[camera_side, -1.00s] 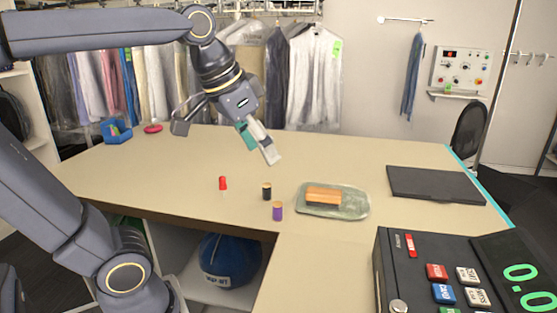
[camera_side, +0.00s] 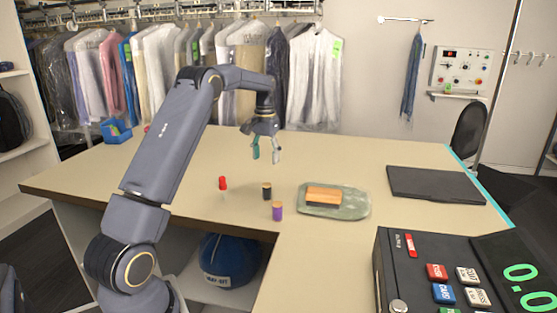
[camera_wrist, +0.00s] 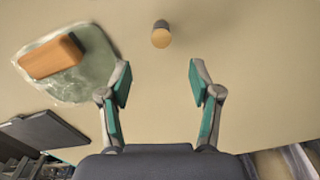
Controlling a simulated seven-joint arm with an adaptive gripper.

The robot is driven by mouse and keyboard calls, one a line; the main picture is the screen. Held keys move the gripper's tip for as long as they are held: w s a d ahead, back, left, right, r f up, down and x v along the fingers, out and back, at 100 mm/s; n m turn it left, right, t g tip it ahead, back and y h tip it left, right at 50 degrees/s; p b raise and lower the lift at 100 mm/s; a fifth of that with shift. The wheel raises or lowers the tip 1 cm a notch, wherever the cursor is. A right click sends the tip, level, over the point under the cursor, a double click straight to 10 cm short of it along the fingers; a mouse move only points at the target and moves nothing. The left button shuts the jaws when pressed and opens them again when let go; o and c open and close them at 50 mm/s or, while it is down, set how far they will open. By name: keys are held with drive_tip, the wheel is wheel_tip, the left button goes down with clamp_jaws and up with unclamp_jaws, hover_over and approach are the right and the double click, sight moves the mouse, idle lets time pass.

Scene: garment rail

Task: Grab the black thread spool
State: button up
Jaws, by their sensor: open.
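The black thread spool (camera_side: 267,191) stands upright on the table, with a tan top. In the wrist view a dark spool with a tan top (camera_wrist: 161,35), apparently the same one, is near the top edge, ahead of the fingertips. My gripper (camera_side: 266,152) points down above the table, behind the black spool and apart from it. In the wrist view my gripper (camera_wrist: 159,80) is open, with nothing between its teal-padded fingers.
A purple spool (camera_side: 277,211) stands close in front of the black one. A red spool (camera_side: 222,183) is to the left. A dark flat panel (camera_side: 435,184) lies farther right.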

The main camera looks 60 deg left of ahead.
sight(267, 185)
wheel_tip(267, 185, down, 8)
drive_tip(key=shift+f, duration=0.1)
drive_tip(key=f, duration=0.5)
drive_tip(key=shift+w+a+f, duration=0.15)
drive_tip(key=shift+a+f, duration=0.05)
drive_tip(key=shift+f, duration=0.15)
drive_tip(key=c, duration=1)
